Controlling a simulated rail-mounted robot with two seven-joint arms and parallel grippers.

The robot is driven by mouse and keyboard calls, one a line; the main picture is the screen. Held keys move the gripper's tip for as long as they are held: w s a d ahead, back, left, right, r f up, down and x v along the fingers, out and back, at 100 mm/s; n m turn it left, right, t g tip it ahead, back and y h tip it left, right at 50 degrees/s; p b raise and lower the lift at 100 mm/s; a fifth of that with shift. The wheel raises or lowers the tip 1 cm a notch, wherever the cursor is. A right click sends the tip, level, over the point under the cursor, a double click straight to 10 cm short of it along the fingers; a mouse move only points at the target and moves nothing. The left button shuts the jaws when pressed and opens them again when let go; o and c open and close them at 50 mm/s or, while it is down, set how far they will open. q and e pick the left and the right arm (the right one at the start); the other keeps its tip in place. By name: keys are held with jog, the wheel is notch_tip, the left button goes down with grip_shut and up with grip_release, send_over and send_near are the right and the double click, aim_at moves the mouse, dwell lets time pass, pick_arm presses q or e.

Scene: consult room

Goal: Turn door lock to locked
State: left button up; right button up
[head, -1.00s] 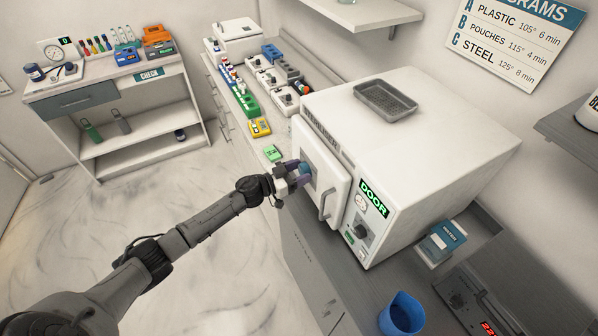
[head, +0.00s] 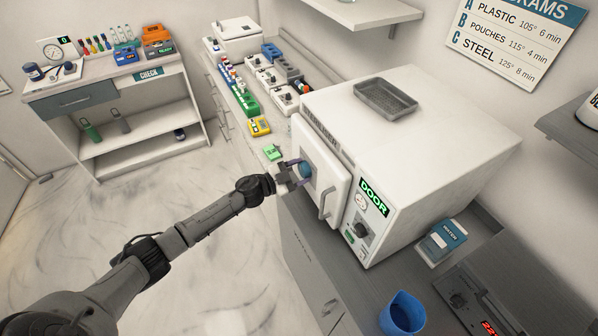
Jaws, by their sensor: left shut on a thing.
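The white steriliser (head: 420,140) stands on the counter with its door (head: 319,180) facing left. A round blue lock knob (head: 305,170) sits on the door's left part. My left gripper (head: 299,172) is at the knob, its fingers around it and shut on it; the fingers and wrist hide part of it. A vertical grey handle (head: 326,203) is to the right on the same door. The lit green DOOR label (head: 373,197) is on the front panel. My right gripper is not in view.
A grey mesh tray (head: 386,99) lies on top of the steriliser. A blue cup (head: 402,314) and a blue-and-white box (head: 443,240) are on the counter to the right. Colored racks (head: 244,102) line the counter beyond the door. The floor at left is clear.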

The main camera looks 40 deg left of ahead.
pick_arm(q)
jog(key=m+b, duration=0.1)
jog(key=m, duration=0.2)
jog(key=shift+d+f+m, duration=0.1)
jog(key=shift+m, duration=0.3)
jog(key=m+b, duration=0.1)
jog(key=m, duration=0.2)
jog(key=shift+f+m, duration=0.1)
jog(key=shift+m, duration=0.2)
jog(key=m+b, duration=0.1)
jog(key=m, duration=0.2)
jog(key=shift+m+b, duration=0.3)
jog(key=shift+m, duration=0.2)
jog(key=o, duration=0.9)
jog(key=shift+s, duration=0.1)
